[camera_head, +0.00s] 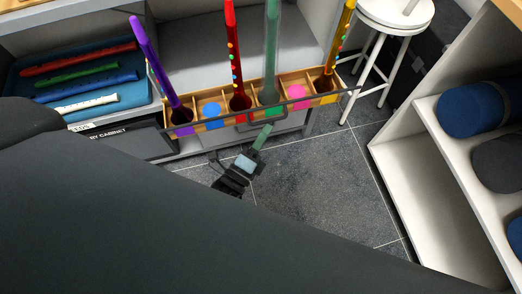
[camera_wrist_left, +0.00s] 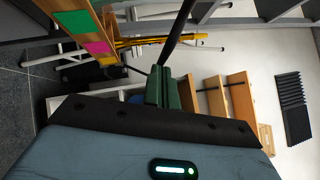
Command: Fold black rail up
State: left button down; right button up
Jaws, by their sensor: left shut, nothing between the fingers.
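The black rail (camera_head: 208,123) is a thin dark bar running along the front of the wooden rack (camera_head: 222,98) in the head view. In the left wrist view the black rail (camera_wrist_left: 181,32) slants up from just beyond my fingertips. My left gripper (camera_head: 263,133) has green fingers and is below the rack's front middle. In the wrist view my left gripper (camera_wrist_left: 164,78) is shut and empty, its tips close to the rail; whether they touch it I cannot tell. My right gripper is not in view.
The rack holds several upright coloured recorders, such as a purple one (camera_head: 150,58). A blue tray (camera_head: 122,109) of recorders lies at left. A white stool (camera_head: 392,14) stands behind right; white shelves (camera_head: 418,150) hold rolls at right. Grey floor (camera_head: 320,180) is open below the rack.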

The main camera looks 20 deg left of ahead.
aim_at(257, 109)
pick_arm(q)
jog(key=w+r+n+g+p, duration=0.1)
jog(key=p, duration=0.1)
jog(key=a+r+n+p, duration=0.1)
jog(key=r+p, duration=0.1)
jog(key=p, duration=0.1)
jog(key=w+r+n+g+y+p, duration=0.1)
jog(key=p, duration=0.1)
jog(key=shift+w+a+r+g+p, duration=0.3)
jog(key=shift+w+a+r+p, duration=0.05)
jog(key=shift+a, duration=0.05)
jog(key=w+p, duration=0.1)
jog(key=w+a+r+n+p, duration=0.1)
jog(key=shift+a+g+p, duration=0.25)
jog(key=shift+g+p, duration=0.1)
jog(key=shift+g, duration=0.05)
jog(key=shift+a+r, duration=0.1)
jog(key=shift+s, duration=0.1)
